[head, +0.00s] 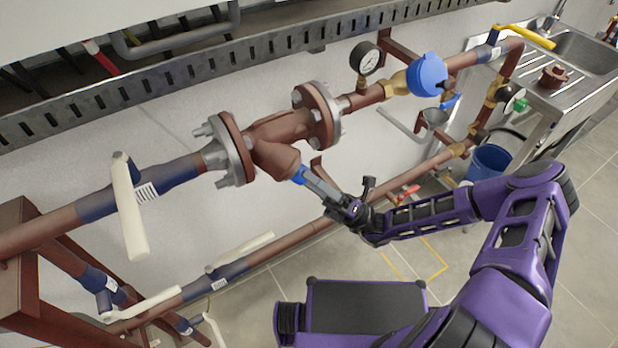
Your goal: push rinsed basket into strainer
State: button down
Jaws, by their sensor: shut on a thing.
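The strainer (282,140) is a red-brown Y-shaped body in the upper pipe, bolted between two grey flanges. Its side leg points down and to the right, toward my arm. My gripper (306,181) is right at the lower end of this leg, lined up with it. It is shut on the basket, of which I can make out no clear surface; the strainer leg and my fingers hide it. A small blue patch shows between the leg and the grey fingers; I cannot tell whether it belongs to the basket or the fingertips. How deep the basket sits is hidden.
A red-brown cap-like part (552,77) lies on the steel sink's drainboard (535,95) at upper right. A pressure gauge (365,58) and blue-covered meter (427,75) stand along the upper pipe. A lower pipe (300,236) runs behind my gripper. A blue bucket (489,162) stands below the sink.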

jog(key=shift+a+r, duration=0.1)
jog(key=shift+r, duration=0.1)
jog(key=shift+c, duration=1.2)
grip_release()
jog(key=shift+a+f, duration=0.1)
jog(key=b+v, duration=0.4)
jog(key=v, duration=0.5)
